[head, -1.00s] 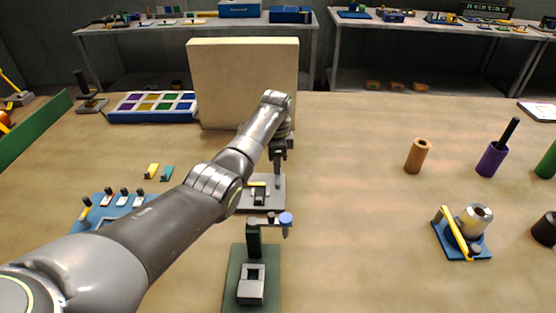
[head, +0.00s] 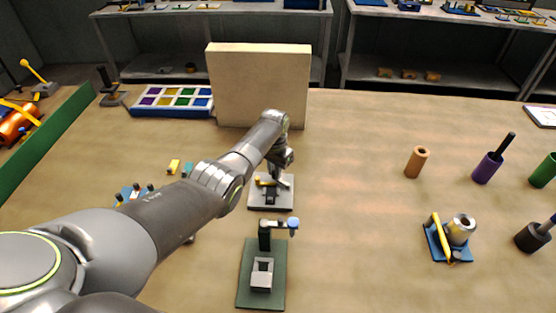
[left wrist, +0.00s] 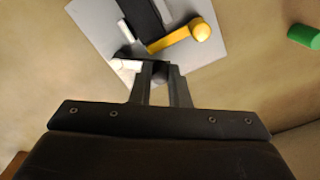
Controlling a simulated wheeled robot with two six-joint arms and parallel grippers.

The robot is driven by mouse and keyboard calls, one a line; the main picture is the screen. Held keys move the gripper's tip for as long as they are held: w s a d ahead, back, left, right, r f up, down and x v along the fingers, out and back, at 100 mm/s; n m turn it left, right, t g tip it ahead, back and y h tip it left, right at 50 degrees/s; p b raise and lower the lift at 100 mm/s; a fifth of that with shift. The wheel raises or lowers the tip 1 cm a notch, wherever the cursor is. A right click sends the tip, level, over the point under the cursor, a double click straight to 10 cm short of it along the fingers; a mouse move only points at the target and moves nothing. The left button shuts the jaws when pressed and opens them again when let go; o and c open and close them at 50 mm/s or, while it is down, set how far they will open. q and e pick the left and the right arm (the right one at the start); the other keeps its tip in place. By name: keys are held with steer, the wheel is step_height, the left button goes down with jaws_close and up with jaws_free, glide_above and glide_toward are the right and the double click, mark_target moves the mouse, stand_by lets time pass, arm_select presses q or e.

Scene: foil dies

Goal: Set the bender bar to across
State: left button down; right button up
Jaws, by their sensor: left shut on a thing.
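A light grey plate (head: 285,200) stands mid-table below my left gripper (head: 278,183). In the left wrist view the plate (left wrist: 105,22) carries a yellow bar with a round yellow end (left wrist: 182,37), slanting across it beside a dark strip (left wrist: 143,14). My left gripper (left wrist: 161,75) is shut on a dark knob (left wrist: 160,71) at the plate's near edge. A short white piece (left wrist: 127,65) lies beside the knob; whether they join, and whether this is the bender bar, I cannot tell. My right gripper is not in view.
A green-based press (head: 246,285) stands just in front. A tall beige block (head: 258,85) and a blue-framed tray (head: 170,113) stand behind. A blue-based fixture with a yellow bar (head: 437,238) is to the right. The table between is clear.

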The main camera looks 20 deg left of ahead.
arm_select(q)
steer(key=n+p, duration=0.1)
steer(key=s+n+p, duration=0.1)
steer(key=n+p, duration=0.1)
steer(key=n, duration=0.1)
steer(key=shift+s+a+r+p, duration=0.1)
steer(key=shift+s+r+p, duration=0.15)
steer(key=shift+s+p, duration=0.15)
steer(key=shift+s+f+n+p, duration=0.1)
steer(key=shift+s+n+p, duration=0.15)
steer(key=shift+n+p, duration=0.3)
steer(key=shift+s+f+n+p, duration=0.1)
steer(key=shift+s+n+p, duration=0.2)
steer(key=shift+n, duration=0.45)
steer(key=c, duration=1.4)
jaws_free()
